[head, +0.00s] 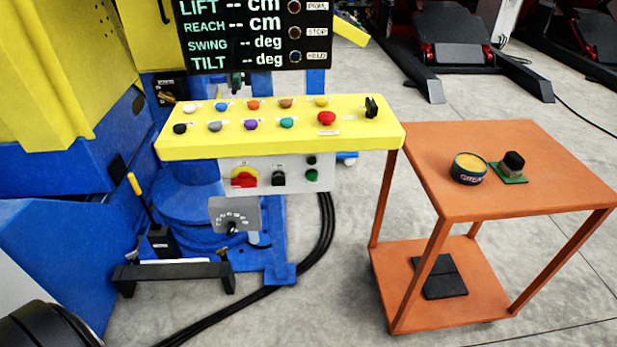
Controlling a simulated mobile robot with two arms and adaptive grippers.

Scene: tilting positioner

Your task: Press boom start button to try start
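A yellow control console (280,148) stands at the centre, with two rows of coloured buttons. They include a blue button (222,107), a purple button (250,125), a teal button (287,123) and a large red button (326,118). A black switch (371,106) stands at its right end. A grey panel (262,183) below carries a red rotary switch on a yellow plate (244,178), a black selector (279,178), a dark button (311,160) and a green button (312,175). The button labels are too small to read, so I cannot tell which is boom start. Neither gripper is in view.
A display (250,35) above the console shows dashes for lift, reach, swing and tilt. An orange cart (490,205) on the right holds a round tin (468,168) and a black-topped block (512,162). A yellow-handled lever (140,195) stands left. Black cables (325,240) cross the floor.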

